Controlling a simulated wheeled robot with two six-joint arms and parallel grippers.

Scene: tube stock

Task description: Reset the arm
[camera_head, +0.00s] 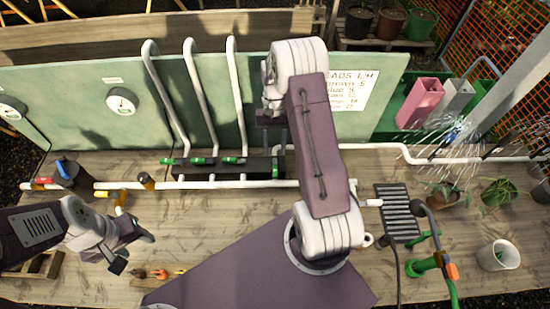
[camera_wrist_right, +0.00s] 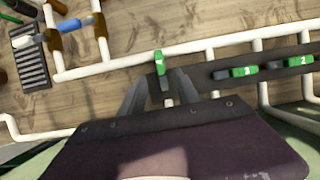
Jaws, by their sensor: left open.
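My left gripper (camera_head: 130,254) is open and empty above the table at the lower left. My right arm reaches up the middle of the head view, and its gripper (camera_head: 272,122) hangs near the right end of the dark valve rack, partly hidden by the arm. In the right wrist view the right gripper (camera_wrist_right: 160,88) has its two dark fingers apart. A green valve handle (camera_wrist_right: 158,62) shows just beyond and between the fingertips; I cannot tell whether they touch it.
Green valves numbered 2 (camera_wrist_right: 300,61) and 3 (camera_wrist_right: 243,71) sit along the rack. Tall white pipes (camera_head: 196,95) rise before the green panel (camera_head: 75,90). A black grate (camera_head: 398,210), white cup (camera_head: 498,255) and potted plants stand right. Small orange-handled items (camera_head: 158,273) lie near my left gripper.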

